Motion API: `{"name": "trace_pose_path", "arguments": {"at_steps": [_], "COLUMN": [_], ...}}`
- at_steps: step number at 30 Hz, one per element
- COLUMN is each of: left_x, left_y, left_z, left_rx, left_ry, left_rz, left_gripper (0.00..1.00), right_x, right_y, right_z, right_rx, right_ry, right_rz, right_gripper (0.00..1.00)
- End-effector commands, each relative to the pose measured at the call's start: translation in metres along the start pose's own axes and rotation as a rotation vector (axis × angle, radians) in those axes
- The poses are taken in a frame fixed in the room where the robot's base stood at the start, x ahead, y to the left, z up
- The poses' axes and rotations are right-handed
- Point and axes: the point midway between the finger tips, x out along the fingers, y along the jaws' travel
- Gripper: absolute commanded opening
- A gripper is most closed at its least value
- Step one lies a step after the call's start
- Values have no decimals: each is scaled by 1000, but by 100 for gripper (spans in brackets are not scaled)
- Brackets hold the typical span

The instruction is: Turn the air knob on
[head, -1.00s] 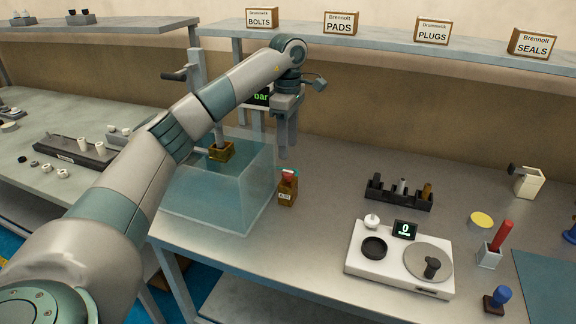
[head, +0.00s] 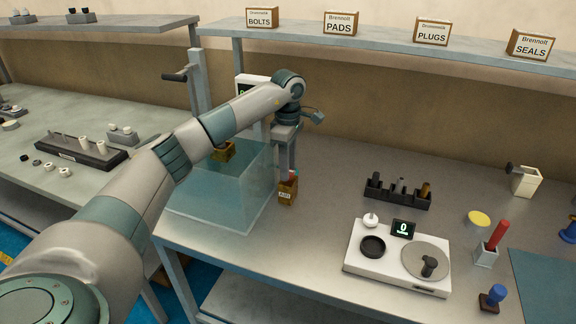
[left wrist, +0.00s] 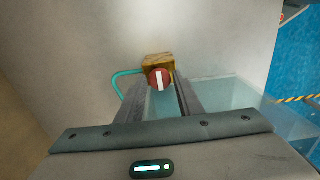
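The air knob (head: 294,173) is a small red knob on a brown block labelled AIR (head: 288,193), standing on the bench right of a clear tank. In the left wrist view the round red knob (left wrist: 160,79) has a white bar, roughly upright and slightly tilted, on its face. My left gripper (head: 287,174) points down directly over the block and partly hides the knob. Its two fingers are apart, with the knob showing between their tips in the left wrist view. I cannot tell whether they touch it. My right gripper is not in view.
The clear tank (head: 215,195) stands close left of the block. A teal hose (left wrist: 120,84) curves from the block. A white scale (head: 398,262) and a black holder (head: 397,192) stand to the right. A shelf with labelled boxes runs behind. The bench between is clear.

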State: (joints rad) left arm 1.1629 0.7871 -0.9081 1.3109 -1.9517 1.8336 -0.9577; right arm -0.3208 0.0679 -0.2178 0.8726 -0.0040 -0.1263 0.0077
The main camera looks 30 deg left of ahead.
Motion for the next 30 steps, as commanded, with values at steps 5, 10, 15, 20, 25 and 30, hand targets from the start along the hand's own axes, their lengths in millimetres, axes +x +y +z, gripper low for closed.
{"name": "trace_pose_path", "arguments": {"at_steps": [5, 10, 15, 20, 25, 30], "left_x": [0, 0, 0, 0, 0, 0], "left_y": [0, 0, 0, 0, 0, 0], "left_z": [0, 0, 0, 0, 0, 0], "left_rx": [0, -6, -37, -102, -212, -356], "left_ry": [0, 0, 0, 0, -1, 0], "left_rz": [0, 0, 1, 1, 1, 1], "left_gripper": [6, 6, 6, 6, 6, 6], "right_x": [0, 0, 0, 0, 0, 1], "right_y": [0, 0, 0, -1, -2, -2], "right_z": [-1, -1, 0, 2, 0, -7], "right_rx": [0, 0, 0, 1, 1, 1], "right_ry": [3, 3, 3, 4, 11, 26], "right_rz": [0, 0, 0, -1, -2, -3], "right_gripper": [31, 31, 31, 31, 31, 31]}}
